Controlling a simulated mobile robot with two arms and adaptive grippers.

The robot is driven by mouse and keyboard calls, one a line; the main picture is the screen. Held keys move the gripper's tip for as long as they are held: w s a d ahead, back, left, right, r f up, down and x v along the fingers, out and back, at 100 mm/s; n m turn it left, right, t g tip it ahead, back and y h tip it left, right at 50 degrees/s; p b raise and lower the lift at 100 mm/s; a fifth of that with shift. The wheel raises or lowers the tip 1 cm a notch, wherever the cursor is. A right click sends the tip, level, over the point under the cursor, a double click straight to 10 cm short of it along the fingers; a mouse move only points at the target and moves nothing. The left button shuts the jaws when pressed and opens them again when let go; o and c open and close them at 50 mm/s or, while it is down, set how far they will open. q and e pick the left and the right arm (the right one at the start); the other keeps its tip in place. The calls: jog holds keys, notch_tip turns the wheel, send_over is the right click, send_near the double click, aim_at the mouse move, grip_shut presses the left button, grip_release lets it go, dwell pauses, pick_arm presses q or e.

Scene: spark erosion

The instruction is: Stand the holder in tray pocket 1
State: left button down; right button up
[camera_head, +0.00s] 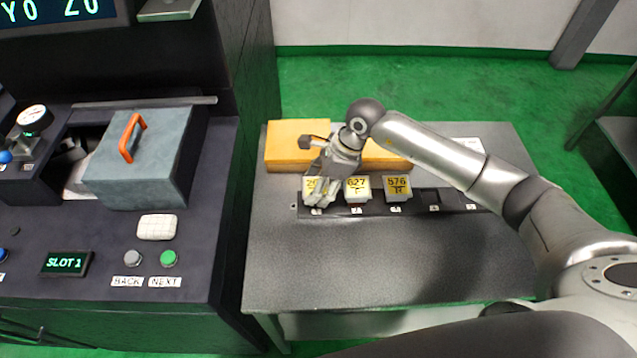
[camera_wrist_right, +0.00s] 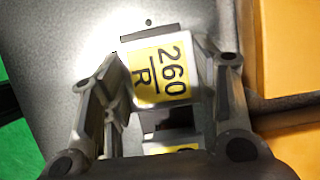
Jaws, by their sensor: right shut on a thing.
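My right gripper (camera_head: 323,190) is shut on a white holder with a yellow label (camera_head: 311,184), at the left end of the dark tray (camera_head: 455,200). In the right wrist view the holder (camera_wrist_right: 165,72) reads 260 R and sits between the two fingers (camera_wrist_right: 170,85). It looks upright, at pocket 1. Whether its base is fully seated is hidden by the fingers. Holder 627 (camera_head: 357,188) stands in pocket 2 and holder 576 R (camera_head: 397,188) in pocket 3. Pocket 4 (camera_head: 430,195) is empty. My left gripper is not in view.
A yellow-orange block (camera_head: 290,145) lies behind the tray. The grey table (camera_head: 340,260) is clear in front. On the left stands a machine with a lidded grey box (camera_head: 150,165), a SLOT 1 display (camera_head: 66,263) and BACK (camera_head: 133,259) and NEXT (camera_head: 169,258) buttons.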

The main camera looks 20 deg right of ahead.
jog(key=o, duration=0.8)
jog(key=shift+f, duration=0.15)
jog(key=o, duration=0.4)
jog(key=shift+r, duration=0.3)
jog(key=shift+b+v, duration=1.4)
jog(key=shift+v, duration=4.6)
jog(key=shift+d+f, duration=0.1)
